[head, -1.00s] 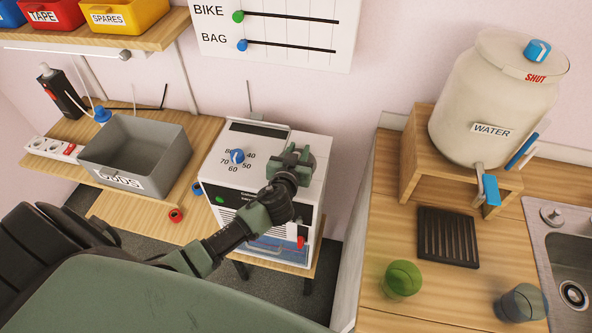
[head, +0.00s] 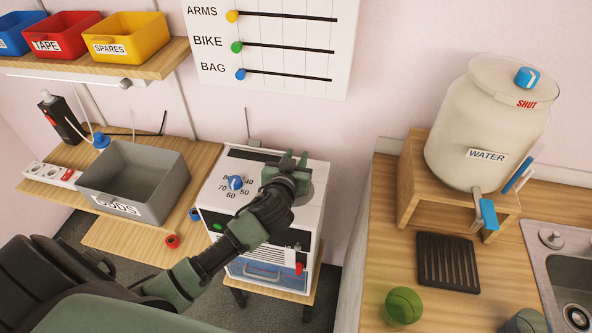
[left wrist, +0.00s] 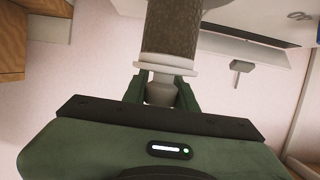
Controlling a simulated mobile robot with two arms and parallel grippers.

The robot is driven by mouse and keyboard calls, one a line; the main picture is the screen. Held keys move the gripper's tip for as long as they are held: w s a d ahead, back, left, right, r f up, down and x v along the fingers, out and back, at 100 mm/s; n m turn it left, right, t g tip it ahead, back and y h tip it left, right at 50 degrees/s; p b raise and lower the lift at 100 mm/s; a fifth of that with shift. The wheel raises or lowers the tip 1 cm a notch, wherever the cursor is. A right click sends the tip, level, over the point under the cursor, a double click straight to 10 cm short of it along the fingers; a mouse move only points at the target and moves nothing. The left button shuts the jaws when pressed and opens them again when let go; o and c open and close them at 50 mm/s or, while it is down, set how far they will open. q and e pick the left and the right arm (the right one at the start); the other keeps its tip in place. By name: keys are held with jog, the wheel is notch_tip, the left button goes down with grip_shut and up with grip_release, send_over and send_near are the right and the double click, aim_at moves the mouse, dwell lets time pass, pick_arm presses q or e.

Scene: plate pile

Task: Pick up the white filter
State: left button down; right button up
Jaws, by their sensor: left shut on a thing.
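My left gripper (head: 293,161) is over the top of the white boxy machine (head: 222,200), beside its blue dial (head: 235,183). In the left wrist view the gripper (left wrist: 161,92) is shut on the white neck of the filter (left wrist: 166,64). The filter has a white flange and a grey-brown, mesh-like cylinder that runs out of the top of that view. In the head view I cannot make out the filter; the gripper and wrist cover that area. A dark round opening on the machine top is partly hidden by the wrist.
A grey ODDS bin (head: 133,183) stands on the left bench. A shelf with coloured bins is upper left.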

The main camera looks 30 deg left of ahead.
pick_arm(q)
notch_tip(320, 180, up, 12)
jog(key=shift+r+b, duration=0.2)
jog(key=shift+b, duration=0.1)
pick_arm(e)
jog(key=shift+f, duration=0.35)
